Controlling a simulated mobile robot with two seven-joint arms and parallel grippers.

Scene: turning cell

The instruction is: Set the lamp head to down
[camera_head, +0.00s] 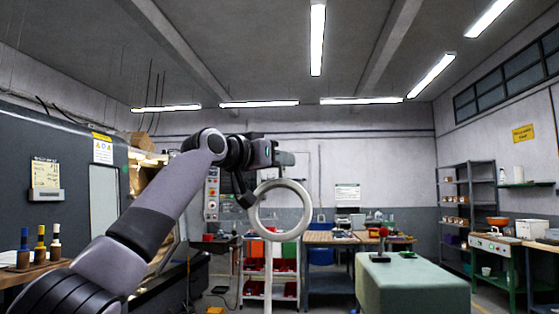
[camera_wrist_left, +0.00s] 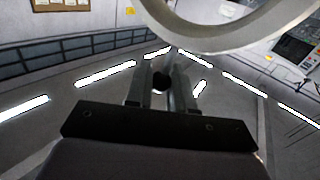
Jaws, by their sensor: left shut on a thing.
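The lamp head is a pale ring (camera_head: 304,211), upright with its opening facing me, on a thin white post (camera_head: 268,275). A dark joint piece (camera_head: 245,200) sits at the ring's upper left. My left gripper (camera_head: 285,158) is just above the ring. In the left wrist view the ring (camera_wrist_left: 245,35) curves across the top, beyond the fingers. There my left gripper (camera_wrist_left: 161,78) is shut on a small dark part of the lamp head; how that part joins the ring is not clear. My right gripper is not in view.
A green-covered block (camera_head: 415,285) stands at the lower right, with a red-knobbed item on top. A shelf with red bins (camera_head: 256,287) and a workbench (camera_head: 330,238) stand behind the lamp. A dark machine (camera_head: 180,280) is at the left. Open air surrounds the ring's right side.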

